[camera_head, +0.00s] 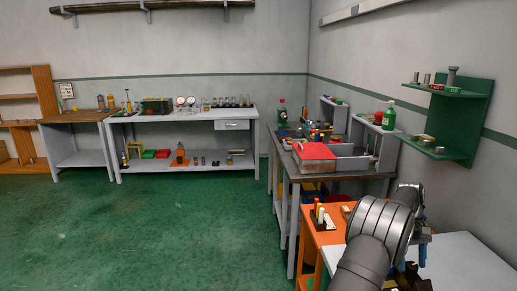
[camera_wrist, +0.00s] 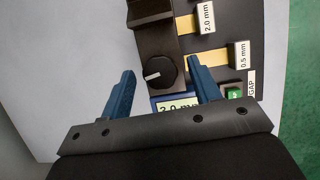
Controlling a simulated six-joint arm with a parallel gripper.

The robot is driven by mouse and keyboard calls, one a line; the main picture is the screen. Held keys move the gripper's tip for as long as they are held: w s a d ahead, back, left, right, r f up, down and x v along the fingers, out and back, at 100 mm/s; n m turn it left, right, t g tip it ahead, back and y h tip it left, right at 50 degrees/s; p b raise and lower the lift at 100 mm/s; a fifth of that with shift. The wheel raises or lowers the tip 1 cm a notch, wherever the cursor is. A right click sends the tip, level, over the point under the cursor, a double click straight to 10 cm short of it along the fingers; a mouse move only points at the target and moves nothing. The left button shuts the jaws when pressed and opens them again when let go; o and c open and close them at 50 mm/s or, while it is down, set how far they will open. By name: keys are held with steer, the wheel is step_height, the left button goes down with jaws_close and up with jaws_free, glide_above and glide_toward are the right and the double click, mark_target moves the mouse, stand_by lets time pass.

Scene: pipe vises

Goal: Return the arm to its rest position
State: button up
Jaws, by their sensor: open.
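My gripper (camera_wrist: 161,68) shows in the wrist view with its two blue fingers apart and nothing held between them. It is over a dark device with a black knob (camera_wrist: 158,71) and a display (camera_wrist: 178,104) that seems to read 2.0 mm, partly hidden by the right finger. I cannot tell whether the fingers touch the device. In the head view my arm reaches in from the lower right over a pale table (camera_head: 462,262), and the arm hides most of the gripper.
Labelled blocks, 2.0 mm (camera_wrist: 206,18) and 0.5 mm (camera_wrist: 242,54), and a green button (camera_wrist: 234,95) are on the device. An orange stand (camera_head: 308,240) is left of my arm. A green wall shelf (camera_head: 462,140) hangs right. The green floor (camera_head: 180,235) is clear.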

steer(key=n+h, duration=0.1)
steer(key=n, duration=0.3)
steer(key=shift+a+n+h, duration=0.15)
steer(key=shift+n+h, duration=0.15)
steer(key=shift+h, duration=0.1)
steer(key=shift+t, duration=0.3)
steer(key=shift+c, duration=0.5)
stand_by(0.5)
